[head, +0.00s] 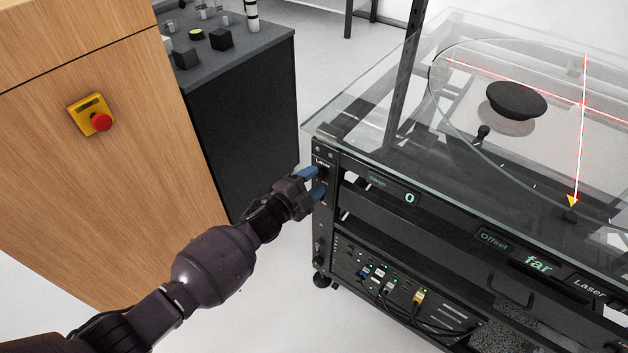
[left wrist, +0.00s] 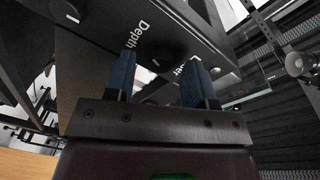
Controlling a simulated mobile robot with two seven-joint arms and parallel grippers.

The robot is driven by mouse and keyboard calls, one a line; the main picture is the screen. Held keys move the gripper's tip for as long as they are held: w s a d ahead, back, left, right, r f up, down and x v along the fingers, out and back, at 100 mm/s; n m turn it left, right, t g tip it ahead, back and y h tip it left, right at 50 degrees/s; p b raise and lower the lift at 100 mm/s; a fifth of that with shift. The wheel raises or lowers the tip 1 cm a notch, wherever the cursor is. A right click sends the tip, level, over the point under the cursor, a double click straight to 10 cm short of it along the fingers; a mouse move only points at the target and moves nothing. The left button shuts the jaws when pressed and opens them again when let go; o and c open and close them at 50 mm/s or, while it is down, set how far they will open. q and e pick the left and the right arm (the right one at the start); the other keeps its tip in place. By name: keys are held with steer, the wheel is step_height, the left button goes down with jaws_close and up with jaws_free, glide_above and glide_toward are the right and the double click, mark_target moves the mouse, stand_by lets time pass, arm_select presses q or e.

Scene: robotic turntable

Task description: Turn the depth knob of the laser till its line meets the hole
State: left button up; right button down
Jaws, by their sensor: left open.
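My left gripper (head: 314,182) has its blue fingertips at the left front post of the turntable rack, beside the panel marked "Laser". In the left wrist view the fingers are apart, with a dark round knob (left wrist: 153,50) between and just beyond them; I cannot tell whether they touch it. The word "Depth" is printed beside this knob. Red laser lines (head: 582,140) cross above the glass disc (head: 455,120) at the right. A black round piece (head: 515,98) sits left of the crossing. I cannot make out the hole. My right gripper is out of view.
The rack's front carries a display reading "0" (head: 409,198) and an "Offset" display reading "far" (head: 538,263). The glass top (head: 350,115) overhangs near my gripper. A wooden cabinet with a red button (head: 101,122) stands left. A dark bench (head: 245,100) stands behind.

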arm_select(q)
steer(key=p+v, duration=0.2)
steer(key=v, duration=0.8)
steer(key=shift+s, duration=0.15)
steer(key=shift+a, duration=0.1)
